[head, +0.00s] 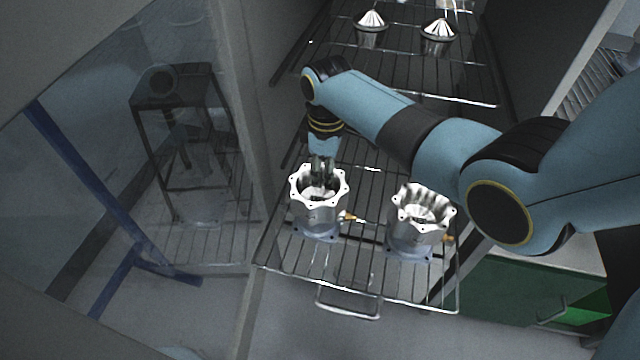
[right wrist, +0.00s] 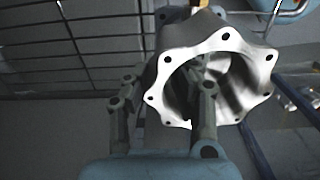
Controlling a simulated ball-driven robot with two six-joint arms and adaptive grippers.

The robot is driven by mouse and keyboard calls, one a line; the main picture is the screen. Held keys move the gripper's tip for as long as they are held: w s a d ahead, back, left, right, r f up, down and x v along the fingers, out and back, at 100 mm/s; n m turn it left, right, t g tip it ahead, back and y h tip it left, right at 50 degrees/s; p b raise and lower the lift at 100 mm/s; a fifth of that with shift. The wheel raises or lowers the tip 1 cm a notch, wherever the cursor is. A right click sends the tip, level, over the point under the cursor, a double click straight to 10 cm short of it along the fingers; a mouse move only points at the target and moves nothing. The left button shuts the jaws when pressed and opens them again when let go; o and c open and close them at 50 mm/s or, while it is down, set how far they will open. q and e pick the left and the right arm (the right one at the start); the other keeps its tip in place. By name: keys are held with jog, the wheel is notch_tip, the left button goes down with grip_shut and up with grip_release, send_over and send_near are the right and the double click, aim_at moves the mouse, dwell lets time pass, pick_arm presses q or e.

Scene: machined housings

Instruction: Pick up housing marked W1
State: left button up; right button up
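Two silver machined housings with scalloped, bolt-holed rims stand upright on a wire rack: a left one (head: 318,218) and a right one (head: 412,238). I cannot read a W1 mark on either. My right gripper (head: 322,170) points down at the rim of the left housing. In the right wrist view, the gripper (right wrist: 160,95) has its fingers apart and straddles the wall of that housing (right wrist: 252,75). One finger reaches into the bore and the other is outside. A gap shows between the outer finger and the wall. My left gripper is not in view.
The pulled-out wire rack (head: 345,290) has a front handle (head: 348,308). Two cone-topped parts, one left (head: 371,27) and one right (head: 438,35), stand on another rack at the back. A glass-like panel (head: 110,150) lies left, and a green cabinet (head: 530,290) right.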

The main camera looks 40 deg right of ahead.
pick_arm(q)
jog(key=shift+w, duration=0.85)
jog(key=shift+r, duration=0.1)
